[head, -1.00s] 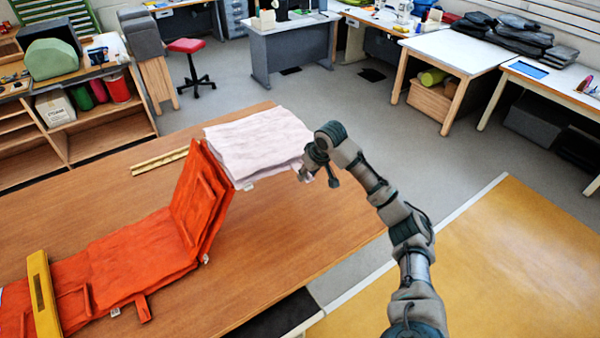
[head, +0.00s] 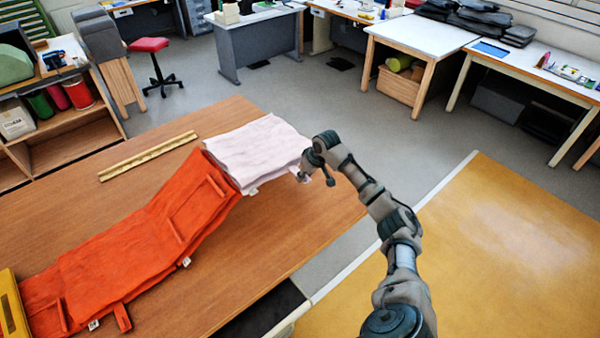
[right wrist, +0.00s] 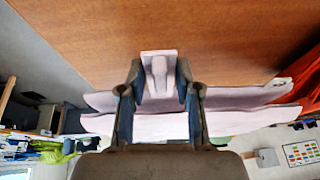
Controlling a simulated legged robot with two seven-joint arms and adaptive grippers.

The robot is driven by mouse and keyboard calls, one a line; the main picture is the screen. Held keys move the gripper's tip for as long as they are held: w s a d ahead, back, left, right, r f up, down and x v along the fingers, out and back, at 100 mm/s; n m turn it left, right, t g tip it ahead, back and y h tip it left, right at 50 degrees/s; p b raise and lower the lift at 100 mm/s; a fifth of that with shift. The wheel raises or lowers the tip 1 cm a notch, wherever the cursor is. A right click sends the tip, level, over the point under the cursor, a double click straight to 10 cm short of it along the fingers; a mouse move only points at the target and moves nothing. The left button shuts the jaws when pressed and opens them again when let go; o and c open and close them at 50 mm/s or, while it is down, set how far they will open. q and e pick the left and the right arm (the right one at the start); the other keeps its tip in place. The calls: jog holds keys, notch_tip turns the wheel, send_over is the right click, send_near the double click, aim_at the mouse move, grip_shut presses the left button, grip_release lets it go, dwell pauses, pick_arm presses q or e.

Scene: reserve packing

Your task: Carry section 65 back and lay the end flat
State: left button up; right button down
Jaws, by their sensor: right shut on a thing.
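A long orange fabric piece (head: 120,262) runs along the wooden table from the lower left. Its right part slopes gently up toward a pale pink-white folded end section (head: 255,150). My right gripper (head: 304,176) is at the right edge of the pale section and is shut on a small tab there. In the right wrist view the pale tab (right wrist: 159,72) sits between the two fingers, with the layered pale edge (right wrist: 150,125) behind them. Whether the pale section touches the table is hard to tell. My left gripper is not in view.
A yellow block (head: 12,312) lies across the fabric at lower left. Shelves (head: 70,140) stand at the left.

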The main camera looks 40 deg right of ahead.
jog(key=b, duration=0.3)
send_over(307, 202)
jog(key=s, duration=0.2)
notch_tip(307, 202, down, 8)
jog(key=f+b, duration=0.1)
jog(key=f, duration=0.3)
jog(key=f+b, duration=0.2)
jog(key=f, duration=0.2)
jog(key=shift+w+d+f, duration=0.2)
jog(key=shift+a+r, duration=0.1)
jog(key=c, duration=0.7)
grip_release()
